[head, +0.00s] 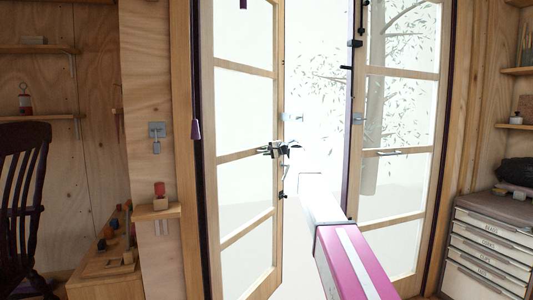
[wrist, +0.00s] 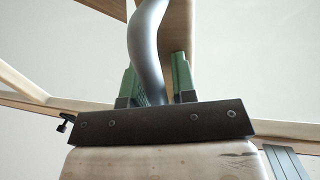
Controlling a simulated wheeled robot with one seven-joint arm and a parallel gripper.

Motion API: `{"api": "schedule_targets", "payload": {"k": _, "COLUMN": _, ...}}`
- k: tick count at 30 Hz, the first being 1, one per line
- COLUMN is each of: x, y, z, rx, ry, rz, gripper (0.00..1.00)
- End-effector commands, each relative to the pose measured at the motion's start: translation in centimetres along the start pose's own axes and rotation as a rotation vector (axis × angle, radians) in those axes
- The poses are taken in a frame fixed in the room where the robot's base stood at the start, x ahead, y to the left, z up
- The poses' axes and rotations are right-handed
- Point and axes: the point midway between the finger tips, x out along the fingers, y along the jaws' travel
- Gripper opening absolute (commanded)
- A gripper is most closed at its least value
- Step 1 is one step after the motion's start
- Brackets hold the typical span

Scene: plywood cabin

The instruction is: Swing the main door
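The main door has two glazed, wood-framed leaves. In the wrist view, a curved grey handle (wrist: 150,45) passes between the two green fingers of my gripper (wrist: 155,82). The handle lies close to the left finger, and a narrow gap shows on the right. Firm contact is not visible.
A drawer cabinet (head: 490,245) stands at the right. A dark chair (head: 22,200) and a low wooden bench (head: 105,265) are at the left. A small shelf (head: 160,211) with a red-topped item juts out left of the doorway. Bright open space shows between the leaves.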

Motion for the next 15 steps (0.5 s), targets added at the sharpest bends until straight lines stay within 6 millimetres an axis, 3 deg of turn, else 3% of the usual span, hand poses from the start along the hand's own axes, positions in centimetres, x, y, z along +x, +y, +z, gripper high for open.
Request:
{"api": "schedule_targets", "payload": {"k": 5, "x": -0.7, "y": -0.6, "z": 0.0, "rx": 0.0, "ry": 0.0, "rz": -0.01, "gripper": 0.4}}
{"api": "schedule_targets", "payload": {"k": 15, "x": -6.7, "y": -0.2, "z": 0.1, "rx": 0.0, "ry": 0.001, "rz": -0.004, "gripper": 0.4}}
